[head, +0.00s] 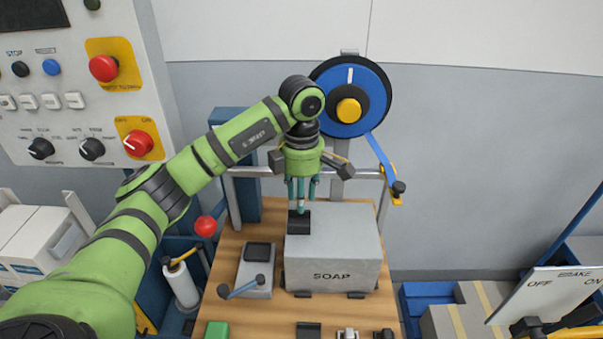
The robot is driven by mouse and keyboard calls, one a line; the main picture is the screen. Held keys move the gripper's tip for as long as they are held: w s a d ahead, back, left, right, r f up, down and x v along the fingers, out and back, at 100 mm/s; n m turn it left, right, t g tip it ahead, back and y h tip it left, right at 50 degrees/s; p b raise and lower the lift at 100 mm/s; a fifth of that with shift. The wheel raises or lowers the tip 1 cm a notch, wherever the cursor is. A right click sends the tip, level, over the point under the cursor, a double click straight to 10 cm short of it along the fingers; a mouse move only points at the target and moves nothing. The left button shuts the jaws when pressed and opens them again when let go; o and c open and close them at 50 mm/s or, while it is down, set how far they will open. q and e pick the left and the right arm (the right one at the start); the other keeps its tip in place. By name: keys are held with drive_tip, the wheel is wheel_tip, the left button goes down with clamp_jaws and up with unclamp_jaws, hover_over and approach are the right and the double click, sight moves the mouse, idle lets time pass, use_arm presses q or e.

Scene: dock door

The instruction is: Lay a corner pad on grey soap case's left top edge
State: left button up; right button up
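The grey soap case (340,262), marked SOAP, stands on the wooden bench top. A black corner pad (299,224) is at the left end of its top, at the left top edge. My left gripper (302,208) points down above that edge, with its fingers close together on the pad. The fingertips partly cover the pad, and I cannot tell whether the pad rests fully on the case. Another dark block (308,330) lies at the bench's front edge. My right gripper is not in view.
A blue strap reel (350,97) stands behind the case, its strap (380,153) hanging at the right. A grey device with a lever (256,270) sits left of the case. A control panel (75,85) is at the left. A brake sign (555,292) is at the right.

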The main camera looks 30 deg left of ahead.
sight(301, 218)
use_arm(q)
wheel_tip(301, 218, up, 9)
drive_tip(key=shift+f, duration=0.15)
idle(0.4)
